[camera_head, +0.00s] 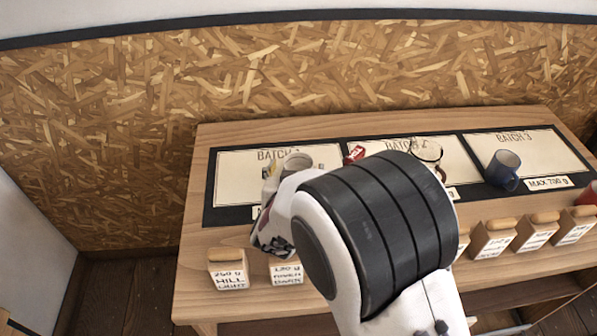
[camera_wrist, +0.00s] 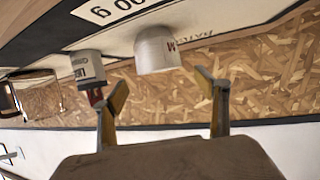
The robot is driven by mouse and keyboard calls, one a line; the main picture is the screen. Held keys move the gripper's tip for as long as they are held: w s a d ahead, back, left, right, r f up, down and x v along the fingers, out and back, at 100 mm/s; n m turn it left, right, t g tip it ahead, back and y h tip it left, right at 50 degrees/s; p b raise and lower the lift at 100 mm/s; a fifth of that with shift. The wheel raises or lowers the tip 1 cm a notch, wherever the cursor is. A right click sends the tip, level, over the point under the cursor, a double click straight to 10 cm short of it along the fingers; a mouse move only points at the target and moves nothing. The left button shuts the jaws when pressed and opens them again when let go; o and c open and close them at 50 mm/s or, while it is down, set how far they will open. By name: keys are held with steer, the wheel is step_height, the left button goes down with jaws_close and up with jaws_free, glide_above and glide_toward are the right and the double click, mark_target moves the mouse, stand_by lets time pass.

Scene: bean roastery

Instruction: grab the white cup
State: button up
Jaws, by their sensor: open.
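The white cup (camera_wrist: 155,50) shows in the wrist view, upside down in the picture, just beyond the gap between my fingertips. In the head view a pale cup (camera_head: 297,162), which looks like the same one, stands on the BATCH 1 mat (camera_head: 232,165), its lower part hidden by my arm. My gripper (camera_wrist: 161,80) is open, with one yellowish finger on each side and nothing between them. In the head view my gripper (camera_head: 270,172) is partly visible at the cup's left; the wrist covers the rest. I cannot tell whether a finger touches the cup.
A red-and-white item (camera_head: 355,153) and a clear glass cup (camera_head: 428,151) stand on the middle mat. A blue mug (camera_head: 503,170) stands on the BATCH 3 mat. Several labelled canisters with wooden lids (camera_head: 228,268) line the front edge. A chipboard wall (camera_head: 300,70) rises behind.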

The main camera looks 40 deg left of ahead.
mark_target(300, 159)
steer(key=shift+f, duration=0.65)
steer(key=shift+x, duration=2.45)
steer(key=shift+r, duration=0.1)
steer(key=c, duration=1.4)
